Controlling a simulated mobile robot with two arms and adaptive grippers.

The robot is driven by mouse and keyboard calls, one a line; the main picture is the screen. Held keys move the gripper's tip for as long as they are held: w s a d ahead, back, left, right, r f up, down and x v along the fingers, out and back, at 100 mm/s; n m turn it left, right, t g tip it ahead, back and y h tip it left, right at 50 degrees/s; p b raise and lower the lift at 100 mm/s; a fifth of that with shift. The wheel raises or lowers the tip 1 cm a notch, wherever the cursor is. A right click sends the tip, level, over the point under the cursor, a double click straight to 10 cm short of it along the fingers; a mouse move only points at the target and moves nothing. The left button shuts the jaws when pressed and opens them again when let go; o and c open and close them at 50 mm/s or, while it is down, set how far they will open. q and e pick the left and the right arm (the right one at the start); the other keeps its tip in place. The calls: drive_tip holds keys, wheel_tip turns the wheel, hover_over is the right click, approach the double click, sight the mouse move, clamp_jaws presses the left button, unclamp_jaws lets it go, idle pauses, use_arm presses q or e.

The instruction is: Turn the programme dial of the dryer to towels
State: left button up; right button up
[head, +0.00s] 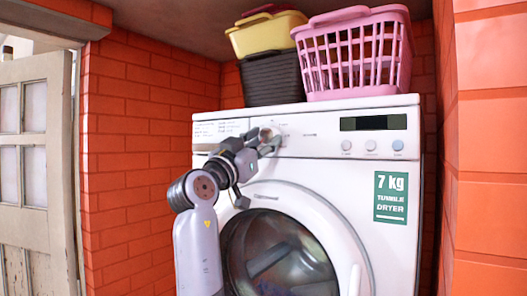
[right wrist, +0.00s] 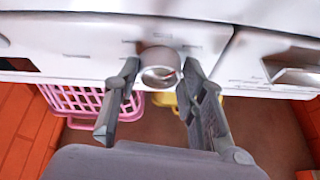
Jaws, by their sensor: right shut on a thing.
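The white tumble dryer (head: 310,165) stands in a brick alcove, its round door closed. Its programme dial (head: 267,132) is on the upper panel, left of centre, partly hidden by my gripper. In the right wrist view, which is upside down, the dial (right wrist: 160,67) is a round knob with a small red mark on its face. My right gripper (head: 269,144) reaches up from below and is shut on the dial, a finger on each side (right wrist: 158,82). The markings around the dial are too small to read. My left gripper is not in view.
A pink basket (head: 355,55) and a yellow basket on a dark crate (head: 272,80) stand on top of the dryer. A display (head: 373,123) and round buttons (head: 371,145) are at the panel's right. Brick walls (head: 140,150) close in both sides.

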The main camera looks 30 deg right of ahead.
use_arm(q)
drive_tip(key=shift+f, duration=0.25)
use_arm(e)
drive_tip(key=shift+m, duration=0.5)
drive_tip(key=o, duration=1.1)
drive_tip(key=shift+a, duration=0.15)
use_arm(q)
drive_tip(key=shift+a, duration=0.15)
use_arm(e)
drive_tip(key=shift+o, duration=0.3)
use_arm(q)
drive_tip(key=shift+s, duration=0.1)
use_arm(e)
drive_tip(key=v, duration=1.2)
drive_tip(key=shift+w, duration=0.15)
